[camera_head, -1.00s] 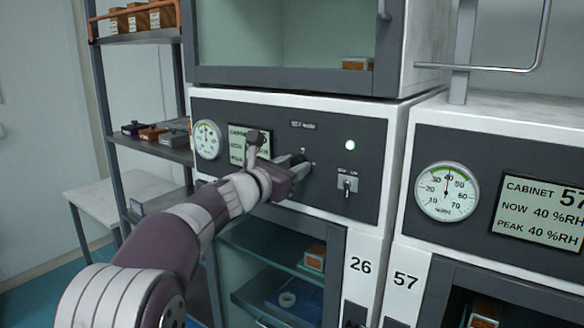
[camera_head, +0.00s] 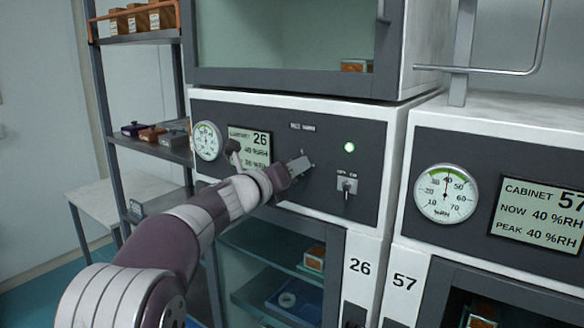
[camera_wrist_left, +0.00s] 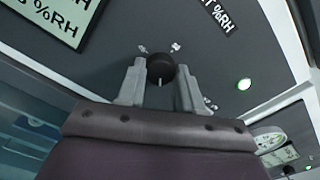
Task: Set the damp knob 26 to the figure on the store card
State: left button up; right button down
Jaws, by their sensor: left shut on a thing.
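The damp knob (camera_wrist_left: 161,68) of cabinet 26 is a dark round knob with a pale pointer mark, seen in the left wrist view between my fingers. My left gripper (camera_wrist_left: 161,88) is shut on it; in the head view the same gripper (camera_head: 301,167) is at the panel and hides the knob. Small scale marks stand around the knob. The cabinet 26 display (camera_head: 249,147) reads 26 and 40 %RH; its lower line is partly hidden by my wrist. The round gauge (camera_head: 206,140) is left of it. I see no store card. My right gripper is not in view.
A key switch (camera_head: 346,186) and a lit green lamp (camera_head: 349,147) are right of the knob on the panel. Cabinet 57's gauge (camera_head: 446,193) and display (camera_head: 541,212) stand further right. A shelf rack (camera_head: 150,143) with small boxes is at the left.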

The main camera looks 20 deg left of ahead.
pick_arm(q)
jog(key=shift+n+p, duration=6.6)
jog(key=shift+n, duration=7.1)
jog(key=o, duration=1)
jog(key=shift+o, duration=0.2)
jog(key=shift+s+a, duration=0.1)
